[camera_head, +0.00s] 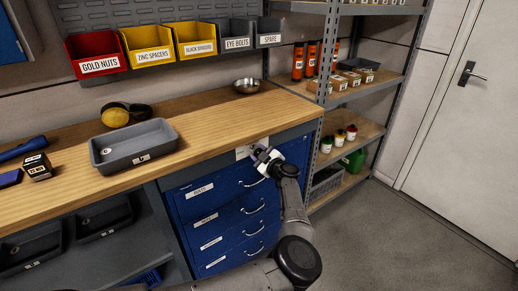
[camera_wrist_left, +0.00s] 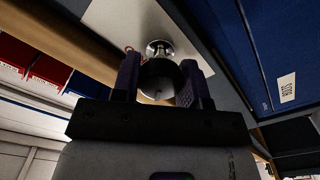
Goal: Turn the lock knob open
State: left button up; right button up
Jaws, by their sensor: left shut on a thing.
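The lock knob (camera_wrist_left: 159,78) is a dark round knob in front of a shiny silver round base (camera_wrist_left: 159,48). The base sits on a pale plate (camera_wrist_left: 115,20), which also shows in the head view (camera_head: 243,152) on the front under the worktop, above the blue drawers. My left gripper (camera_wrist_left: 160,64) is shut on the knob, one finger on each side. In the head view my left gripper (camera_head: 264,157) is at the plate and hides the knob. How far the knob is turned cannot be told. My right gripper is not in view.
The blue drawer cabinet (camera_head: 222,222) with several handles is just below my left gripper. The wooden worktop (camera_head: 215,115) above it holds a grey tray (camera_head: 133,146) and a metal bowl (camera_head: 247,86). A metal shelf rack (camera_head: 345,95) stands to the right. The floor (camera_head: 400,240) there is clear.

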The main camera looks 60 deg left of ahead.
pick_arm(q)
jog(key=n, duration=0.2)
jog(key=shift+n+p, duration=0.4)
jog(key=n, duration=0.2)
jog(key=shift+n, duration=0.3)
jog(key=n, duration=0.4)
jog(key=shift+n, duration=0.4)
jog(key=o, duration=0.9)
jog(key=shift+w+d+p, duration=0.15)
jog(key=shift+d+p, duration=0.75)
jog(key=shift+d, duration=2.6)
jog(key=shift+w+d+p, duration=0.1)
jog(key=shift+d+p, duration=0.75)
jog(key=shift+d, duration=2.6)
